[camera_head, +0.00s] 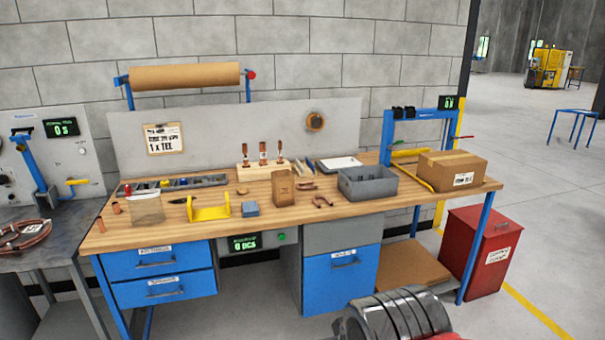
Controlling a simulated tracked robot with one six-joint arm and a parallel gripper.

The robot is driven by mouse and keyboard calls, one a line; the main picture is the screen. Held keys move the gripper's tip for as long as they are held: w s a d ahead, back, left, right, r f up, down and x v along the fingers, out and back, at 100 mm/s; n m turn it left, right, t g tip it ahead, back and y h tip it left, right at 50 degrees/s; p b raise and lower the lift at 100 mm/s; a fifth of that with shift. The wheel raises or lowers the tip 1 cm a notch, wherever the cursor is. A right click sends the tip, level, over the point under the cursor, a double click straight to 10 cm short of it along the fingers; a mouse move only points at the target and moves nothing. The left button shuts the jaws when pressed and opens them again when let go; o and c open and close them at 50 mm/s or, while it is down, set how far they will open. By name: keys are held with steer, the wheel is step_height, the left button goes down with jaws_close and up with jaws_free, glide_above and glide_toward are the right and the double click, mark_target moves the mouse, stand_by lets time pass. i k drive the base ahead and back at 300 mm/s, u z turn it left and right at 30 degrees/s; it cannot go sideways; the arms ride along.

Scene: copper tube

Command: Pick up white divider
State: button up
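No thing is plainly recognisable as the white divider. A pale, off-white upright piece (147,208), like a small panel or bag, stands at the left front of the wooden workbench (262,219). A flat white piece with a dark rim (339,164) lies at the back of the bench, behind the grey bin (367,183). I cannot tell whether either is the divider. My gripper is not in view. A dark grey ribbed part at the bottom, right of centre, seems to be my arm, below and in front of the bench.
A yellow holder (209,209), blue block (250,209) and brown packet (283,188) stand along the bench. A cardboard box (452,171) and blue frame (421,130) occupy its right end. A red cabinet (481,251) stands right. Floor beyond it is open.

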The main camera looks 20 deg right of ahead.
mark_target(299, 165)
steer(key=k, duration=0.35)
steer(key=z, duration=0.6)
steer(key=i, duration=1.9)
steer(key=u, duration=0.45)
steer(key=i, duration=0.65)
steer(key=u, duration=0.7)
steer(key=i, duration=0.65)
steer(key=z, duration=0.05)
